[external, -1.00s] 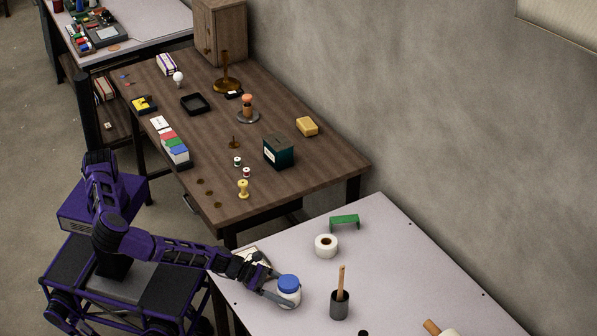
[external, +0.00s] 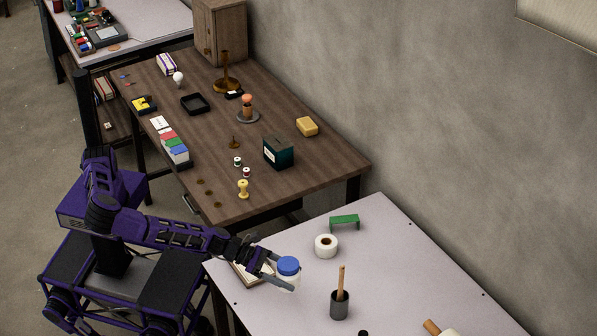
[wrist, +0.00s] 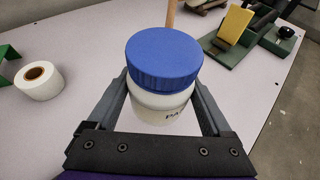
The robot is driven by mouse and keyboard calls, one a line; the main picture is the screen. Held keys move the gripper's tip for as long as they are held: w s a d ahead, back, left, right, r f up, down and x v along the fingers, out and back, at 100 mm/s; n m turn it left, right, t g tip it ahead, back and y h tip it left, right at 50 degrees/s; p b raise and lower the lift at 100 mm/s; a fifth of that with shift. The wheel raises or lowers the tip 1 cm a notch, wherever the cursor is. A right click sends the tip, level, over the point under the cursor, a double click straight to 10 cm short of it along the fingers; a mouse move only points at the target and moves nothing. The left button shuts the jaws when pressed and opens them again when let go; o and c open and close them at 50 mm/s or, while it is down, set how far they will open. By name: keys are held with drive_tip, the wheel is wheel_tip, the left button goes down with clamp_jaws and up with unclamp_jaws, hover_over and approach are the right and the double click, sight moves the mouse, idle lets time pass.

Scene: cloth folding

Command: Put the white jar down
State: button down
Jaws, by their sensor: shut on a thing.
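The white jar (external: 287,281) has a blue lid and stands upright between the fingers of my gripper (external: 281,284). In the wrist view the jar (wrist: 160,104) sits between both fingers of my gripper (wrist: 160,106), with part of a dark label showing. My gripper is shut on the jar. The jar is over the near left part of the pale table (external: 400,265). It looks raised above the surface, but the gap under it is hard to judge.
A roll of white tape (external: 326,246), a green bracket (external: 344,222) and a dark cup with a wooden handle (external: 339,304) stand on the pale table. An open book or pad (external: 250,272) lies by its left edge. The table between tape and cup is clear.

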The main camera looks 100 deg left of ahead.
wheel_tip(320, 180, up, 2)
drive_tip(key=shift+r, duration=0.2)
drive_tip(key=shift+w+a, duration=0.1)
drive_tip(key=shift+a, duration=0.05)
drive_tip(key=w+a+r+n+g+y, duration=0.1)
drive_tip(key=w+a+n+y, duration=0.15)
drive_tip(key=a, duration=0.85)
drive_tip(key=w+a+r+n+g+y, duration=0.1)
drive_tip(key=w+a+n+y, duration=0.15)
drive_tip(key=a, duration=0.85)
drive_tip(key=w+a+n+g+y, duration=0.1)
drive_tip(key=w+a+n+y, duration=0.15)
drive_tip(key=a, duration=0.85)
drive_tip(key=s+a+r+n+g+y, duration=0.2)
drive_tip(key=s+a, duration=0.1)
drive_tip(key=a, duration=0.6)
drive_tip(key=s+a+r+n+g+y, duration=0.1)
drive_tip(key=s+a+r+n, duration=0.1)
drive_tip(key=a, duration=0.7)
drive_tip(key=s+a+r+n+g+y, duration=0.2)
drive_tip(key=s+a, duration=0.1)
drive_tip(key=a, duration=0.7)
drive_tip(key=shift+g, duration=0.3)
wheel_tip(320, 180, down, 5)
drive_tip(key=shift+f+b, duration=0.1)
drive_tip(key=shift+b, duration=0.9)
drive_tip(key=shift+f+b, duration=0.4)
drive_tip(key=shift+f, duration=1.85)
